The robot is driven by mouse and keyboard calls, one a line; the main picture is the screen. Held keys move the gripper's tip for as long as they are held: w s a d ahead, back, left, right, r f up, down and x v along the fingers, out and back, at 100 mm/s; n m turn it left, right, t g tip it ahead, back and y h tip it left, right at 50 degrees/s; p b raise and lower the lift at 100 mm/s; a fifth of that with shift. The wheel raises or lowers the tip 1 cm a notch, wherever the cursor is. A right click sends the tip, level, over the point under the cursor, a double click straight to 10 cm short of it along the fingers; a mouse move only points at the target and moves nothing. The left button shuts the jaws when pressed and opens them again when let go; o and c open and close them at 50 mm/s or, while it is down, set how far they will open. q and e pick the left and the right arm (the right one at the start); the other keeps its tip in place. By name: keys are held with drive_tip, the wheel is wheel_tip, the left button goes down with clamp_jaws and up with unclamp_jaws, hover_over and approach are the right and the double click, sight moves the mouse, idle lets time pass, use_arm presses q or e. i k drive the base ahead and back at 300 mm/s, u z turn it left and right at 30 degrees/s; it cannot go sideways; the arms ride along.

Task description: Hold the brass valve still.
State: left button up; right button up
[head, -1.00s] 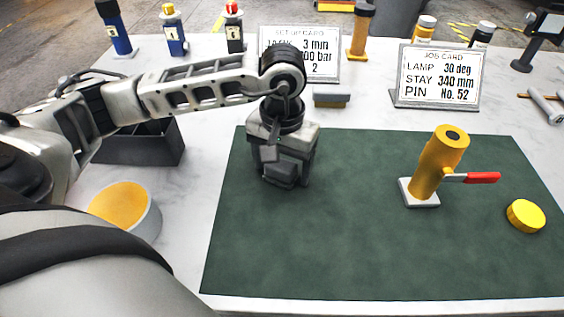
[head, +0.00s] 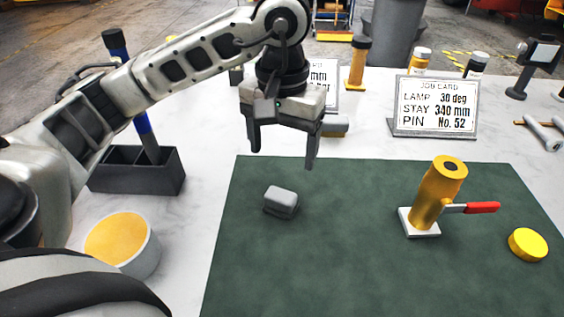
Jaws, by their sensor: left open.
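The brass valve (head: 437,192) stands on a small white base plate at the right of the green mat. It leans slightly to the right in the picture. A metal lever with a red grip (head: 482,208) sticks out from its right side. My left gripper (head: 283,158) is open and empty, pointing down over the back left of the mat, well left of the valve. A grey block (head: 281,201) lies on the mat below the gripper, apart from it. Nothing touches the valve. My right gripper is out of the picture.
A yellow disc (head: 528,244) lies right of the valve. A job card (head: 436,104) stands behind the mat. A black divided bin (head: 120,178) and a round container with a yellow top (head: 148,251) are at left. The mat's (head: 330,265) front and middle are clear.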

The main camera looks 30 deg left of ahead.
sight(439, 185)
drive_tip(key=k, duration=1.5)
